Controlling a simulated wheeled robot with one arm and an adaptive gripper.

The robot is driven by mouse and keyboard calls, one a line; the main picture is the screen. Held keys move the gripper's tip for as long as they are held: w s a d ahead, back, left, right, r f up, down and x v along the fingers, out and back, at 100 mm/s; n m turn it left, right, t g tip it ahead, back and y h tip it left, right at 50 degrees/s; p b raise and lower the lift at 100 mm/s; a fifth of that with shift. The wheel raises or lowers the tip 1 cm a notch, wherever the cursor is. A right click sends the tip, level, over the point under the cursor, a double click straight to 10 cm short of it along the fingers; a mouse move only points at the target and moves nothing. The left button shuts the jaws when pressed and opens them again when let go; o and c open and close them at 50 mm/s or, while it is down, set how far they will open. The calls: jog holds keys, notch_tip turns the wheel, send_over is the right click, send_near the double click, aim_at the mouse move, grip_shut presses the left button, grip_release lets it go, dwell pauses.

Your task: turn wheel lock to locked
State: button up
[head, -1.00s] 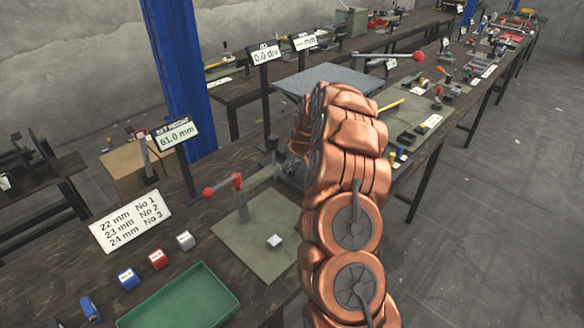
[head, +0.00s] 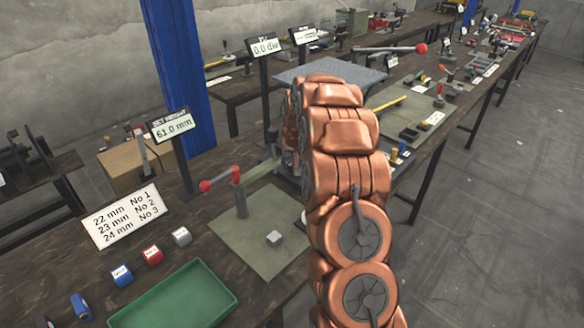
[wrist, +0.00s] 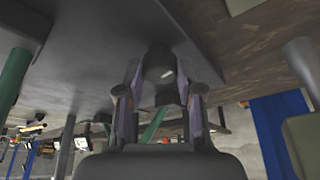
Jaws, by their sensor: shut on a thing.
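My gripper (wrist: 158,100) shows in the wrist view with its two fingers on either side of a dark rounded knob (wrist: 158,62), shut on it. I cannot tell from the knob whether the wheel lock is locked. A green bar (wrist: 154,126) shows beyond the fingers. In the head view my copper arm reaches over the near bench and hides the gripper, the knob and most of the press there. A display (head: 172,125) beside the press reads 61.0 mm.
A lever with red knobs (head: 236,174) stands on a green-grey plate (head: 265,255) holding a small pale block (head: 274,238). A green tray (head: 185,300), several coloured blocks and a sign (head: 122,215) lie at left. A blue column (head: 172,70) rises behind. Open floor is at right.

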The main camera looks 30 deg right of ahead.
dwell(0.4)
jog(key=o, duration=1.1)
jog(key=shift+o, duration=0.2)
jog(key=shift+r, duration=0.15)
jog(key=v, duration=1.1)
jog(key=shift+s+a+r, duration=0.2)
jog(key=shift+r, duration=0.15)
